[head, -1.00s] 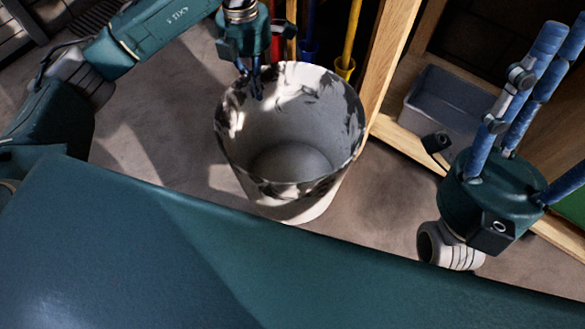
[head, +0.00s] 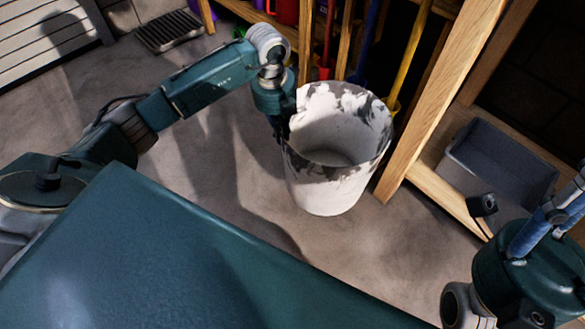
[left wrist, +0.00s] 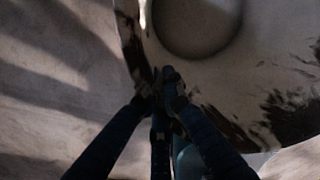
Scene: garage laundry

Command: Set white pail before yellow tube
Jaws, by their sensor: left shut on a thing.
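The white pail (head: 328,190), with dark blotches around its rim, is upright, with its open top facing up. My left gripper (head: 284,132) is shut on the pail's left rim; its fingertips are partly hidden against the wall. The left wrist view shows its fingers (left wrist: 160,90) at the pail wall (left wrist: 255,75). The yellow tube (head: 412,55) stands behind the pail to the right, its lower end in a yellow holder partly hidden by the pail. My right gripper (head: 565,215) is at the lower right, apart from everything, fingers spread, tips cut off by the frame edge.
A wooden shelf post (head: 440,100) stands close to the pail's right. A grey bin (head: 500,165) sits on the low shelf. Red and blue poles (head: 367,45) stand behind the pail. A floor grate (head: 168,31) lies at upper left. Floor left of and before the pail is clear.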

